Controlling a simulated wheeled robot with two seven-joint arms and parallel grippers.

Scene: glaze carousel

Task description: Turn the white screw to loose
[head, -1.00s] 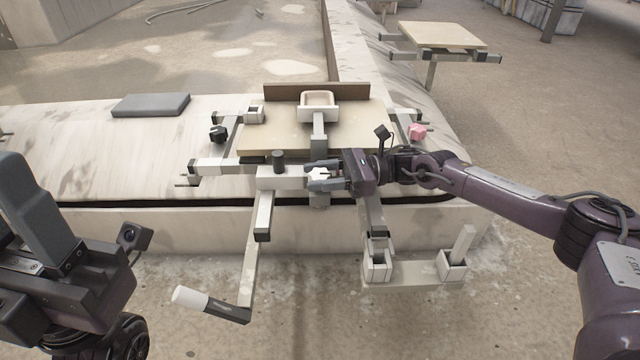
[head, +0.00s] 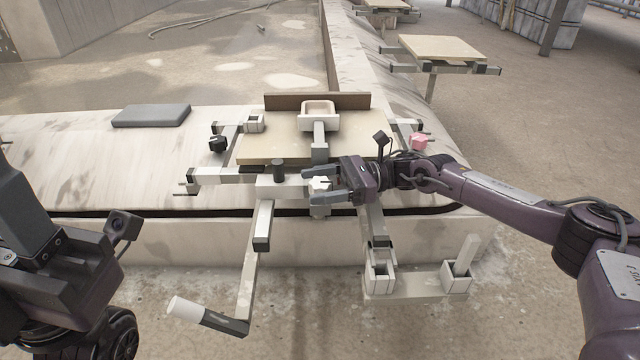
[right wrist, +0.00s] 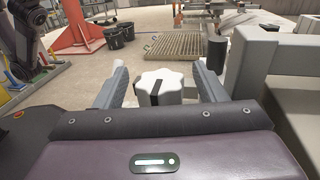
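The white screw (head: 319,184) is a lobed knob on the front of the carousel frame. In the right wrist view the white screw (right wrist: 160,88) shows a dark line on its face, running nearly upright. My right gripper (head: 312,184) is open, its grey fingers on either side of the screw. In the right wrist view the right gripper (right wrist: 158,85) shows gaps between both fingers and the knob. My left gripper (head: 15,215) is partly cut off at the left edge, away from the screw; its opening cannot be judged.
A black knob (head: 218,144) and a pink knob (head: 418,141) sit on the frame's sides. A crank with a white handle (head: 185,309) hangs at the lower left. A short black post (head: 278,170) stands left of the screw. A grey slab (head: 151,115) lies on the ledge.

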